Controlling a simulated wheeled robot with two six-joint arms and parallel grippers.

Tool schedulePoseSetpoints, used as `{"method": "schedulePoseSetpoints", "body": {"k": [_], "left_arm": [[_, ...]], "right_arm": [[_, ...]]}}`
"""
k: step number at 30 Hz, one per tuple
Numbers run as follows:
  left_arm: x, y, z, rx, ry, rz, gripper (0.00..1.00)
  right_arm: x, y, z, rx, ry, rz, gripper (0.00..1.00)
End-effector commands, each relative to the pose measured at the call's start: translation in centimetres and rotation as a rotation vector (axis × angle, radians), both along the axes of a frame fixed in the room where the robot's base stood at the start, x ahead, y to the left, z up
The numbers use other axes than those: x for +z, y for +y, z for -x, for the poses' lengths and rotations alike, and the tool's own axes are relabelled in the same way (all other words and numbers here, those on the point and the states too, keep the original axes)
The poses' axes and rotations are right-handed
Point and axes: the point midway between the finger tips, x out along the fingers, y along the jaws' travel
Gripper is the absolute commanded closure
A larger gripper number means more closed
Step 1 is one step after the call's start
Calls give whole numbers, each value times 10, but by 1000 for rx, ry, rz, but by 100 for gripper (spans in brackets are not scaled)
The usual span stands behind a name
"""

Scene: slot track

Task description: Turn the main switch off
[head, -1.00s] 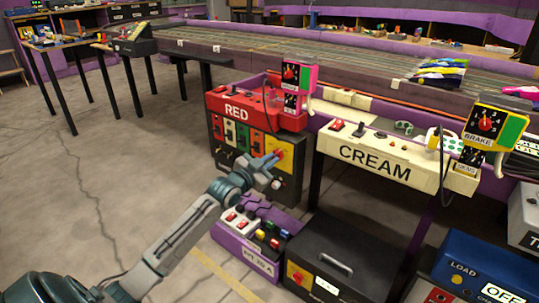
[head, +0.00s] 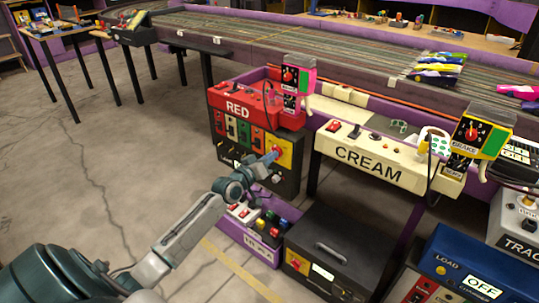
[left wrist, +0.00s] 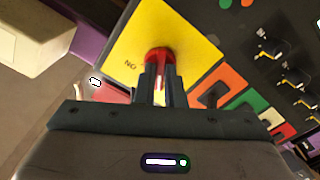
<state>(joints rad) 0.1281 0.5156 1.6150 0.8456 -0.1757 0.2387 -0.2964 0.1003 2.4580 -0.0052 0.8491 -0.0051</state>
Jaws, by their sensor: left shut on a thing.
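The main switch is a red rotary knob (left wrist: 158,54) on a yellow plate (left wrist: 190,35), on the black front panel below the RED station (head: 239,107). In the head view the yellow plate (head: 286,152) shows behind my gripper, which hides most of the knob. My left gripper (head: 273,157) reaches it from the front left. In the left wrist view its two fingers (left wrist: 158,78) are shut on the red knob. An upside-down "ON" marking is beside the knob; the knob's exact setting is hard to tell. My right gripper is not in view.
Below stand a purple box with switches (head: 247,238) and a black case with a handle (head: 335,262). The CREAM station (head: 370,158) is to the right, with a blue OFF box (head: 480,262) lower right. The floor at left is clear.

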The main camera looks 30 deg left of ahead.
Motion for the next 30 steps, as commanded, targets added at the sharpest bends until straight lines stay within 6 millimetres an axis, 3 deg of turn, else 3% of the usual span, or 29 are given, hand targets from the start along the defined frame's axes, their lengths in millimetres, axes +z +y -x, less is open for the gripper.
{"method": "schedulePoseSetpoints", "body": {"k": [12,30], "left_arm": [[0,0,0,0,16,205,100],[0,0,0,0,19,241,100]], "right_arm": [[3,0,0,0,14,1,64],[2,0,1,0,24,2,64]]}}
